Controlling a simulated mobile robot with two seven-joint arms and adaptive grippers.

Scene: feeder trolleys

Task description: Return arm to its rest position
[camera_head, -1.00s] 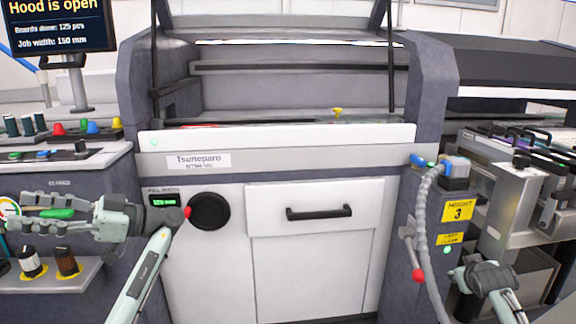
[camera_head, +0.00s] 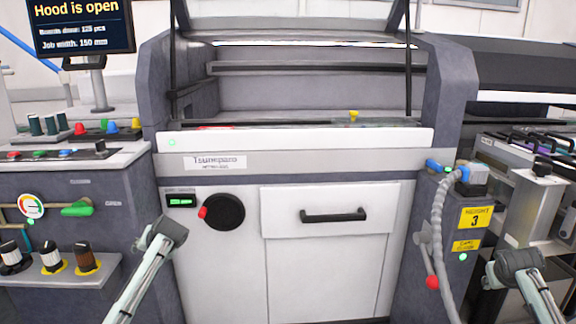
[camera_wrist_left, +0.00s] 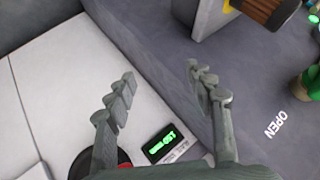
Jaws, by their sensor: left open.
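My left gripper shows in the left wrist view (camera_wrist_left: 161,72) with its two fingers spread apart and nothing between them. In the head view only the end of my left arm (camera_head: 160,236) shows, in front of the machine's left front edge; the fingers are hidden. It is left of the black handwheel (camera_head: 224,212) and right of the green handle (camera_head: 78,209), apart from the handle. My right arm's end (camera_head: 514,268) is at the lower right; its fingers cannot be made out.
The machine's hood is open above the white front panel (camera_head: 300,141). A lever with a red ball (camera_head: 432,283) and a grey hose (camera_head: 437,230) are near my right arm. Brown and black knobs (camera_head: 51,257) sit on a ledge at the lower left.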

